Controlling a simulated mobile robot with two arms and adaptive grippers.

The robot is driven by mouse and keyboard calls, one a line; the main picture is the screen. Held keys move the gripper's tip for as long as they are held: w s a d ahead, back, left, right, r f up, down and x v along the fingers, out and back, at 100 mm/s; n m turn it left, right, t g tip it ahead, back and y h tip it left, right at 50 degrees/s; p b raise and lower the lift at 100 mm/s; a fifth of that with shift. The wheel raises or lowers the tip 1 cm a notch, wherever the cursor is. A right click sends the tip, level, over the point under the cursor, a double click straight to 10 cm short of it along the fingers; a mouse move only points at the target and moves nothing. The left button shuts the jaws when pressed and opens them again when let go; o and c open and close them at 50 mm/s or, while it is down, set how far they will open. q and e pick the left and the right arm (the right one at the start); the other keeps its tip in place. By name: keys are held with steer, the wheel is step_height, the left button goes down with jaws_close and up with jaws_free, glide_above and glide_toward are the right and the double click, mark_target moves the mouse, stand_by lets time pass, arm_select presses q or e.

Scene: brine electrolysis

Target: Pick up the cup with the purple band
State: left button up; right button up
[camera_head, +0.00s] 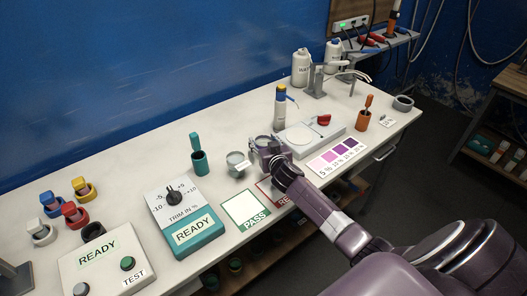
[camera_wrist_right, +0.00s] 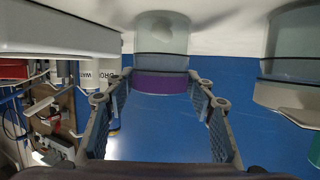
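The cup with the purple band (camera_wrist_right: 162,60) is clear glass and hangs upside down in the right wrist view, which shows the table at the top. My right gripper (camera_wrist_right: 160,80) is open, with a fingertip on each side of the purple band and thin gaps showing. In the head view the right gripper (camera_head: 268,148) is low over the table and hides most of that cup. A second clear cup (camera_head: 237,161) stands just left of it and also shows at the right of the wrist view (camera_wrist_right: 288,60). My left gripper is not in view.
A grey scale-like device (camera_head: 312,134) stands just right of the gripper. A purple colour chart (camera_head: 337,158), a green PASS card (camera_head: 246,209) and a teal trim box (camera_head: 187,220) lie nearby. A yellow-topped bottle (camera_head: 280,108) stands behind.

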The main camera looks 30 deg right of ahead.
steer(key=c, duration=0.9)
steer(key=shift+r, duration=0.1)
steer(key=shift+c, duration=0.2)
